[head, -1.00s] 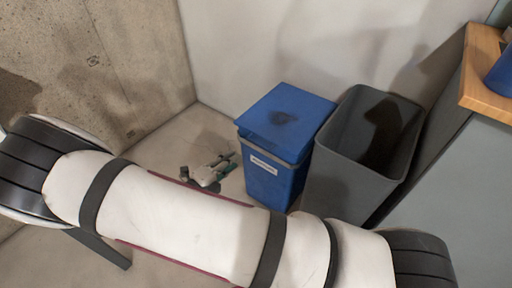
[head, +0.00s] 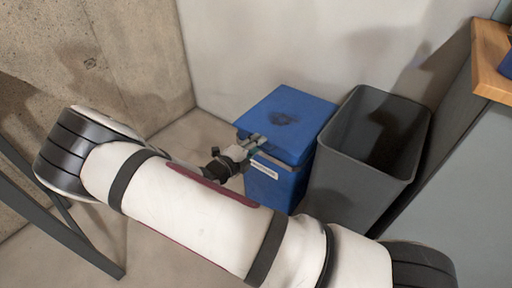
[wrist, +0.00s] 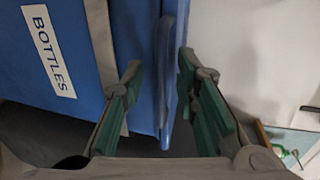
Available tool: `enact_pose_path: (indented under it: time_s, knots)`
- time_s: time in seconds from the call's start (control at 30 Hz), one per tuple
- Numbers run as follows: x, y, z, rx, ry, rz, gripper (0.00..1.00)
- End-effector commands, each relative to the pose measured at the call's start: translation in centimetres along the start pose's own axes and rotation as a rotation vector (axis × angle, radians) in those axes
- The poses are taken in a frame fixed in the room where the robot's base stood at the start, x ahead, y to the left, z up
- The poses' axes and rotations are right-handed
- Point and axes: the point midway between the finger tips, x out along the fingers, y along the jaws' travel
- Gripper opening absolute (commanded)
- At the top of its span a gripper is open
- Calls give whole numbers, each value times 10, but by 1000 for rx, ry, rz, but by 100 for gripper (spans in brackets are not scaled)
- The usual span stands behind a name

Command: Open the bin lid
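The blue bin (head: 268,185) stands on the floor against the wall, with a white label on its front. Its blue lid (head: 285,112) lies closed on top, with a dark smudge in the middle. My gripper (head: 257,144) is at the lid's front left edge. In the wrist view the bin (wrist: 60,95) is turned on its side, and its label reads BOTTLES. My gripper (wrist: 160,72) is open there, with the lid's edge (wrist: 170,85) between its green-padded fingers. I cannot tell whether a finger touches the lid.
A taller grey open bin (head: 368,150) stands close to the right of the blue bin. A grey cabinet with a wooden top (head: 492,65) is at the far right. The concrete wall (head: 115,60) is at the left. Some floor is free left of the bin.

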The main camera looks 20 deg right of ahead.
Motion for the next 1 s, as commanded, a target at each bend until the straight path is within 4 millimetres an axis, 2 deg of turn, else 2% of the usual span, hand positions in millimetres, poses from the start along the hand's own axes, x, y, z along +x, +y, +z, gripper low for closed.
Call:
enact_pose_path:
  time_s: [0.23,0.27,0.37,0.77,1.0]
  knots:
    - [1,0,0,0,0,0,28]
    - [1,0,0,0,0,0,23]
    - [1,0,0,0,0,0,1]
    - [0,-3,0,0,0,6,0]
    - [-3,-20,0,1,0,41,0]
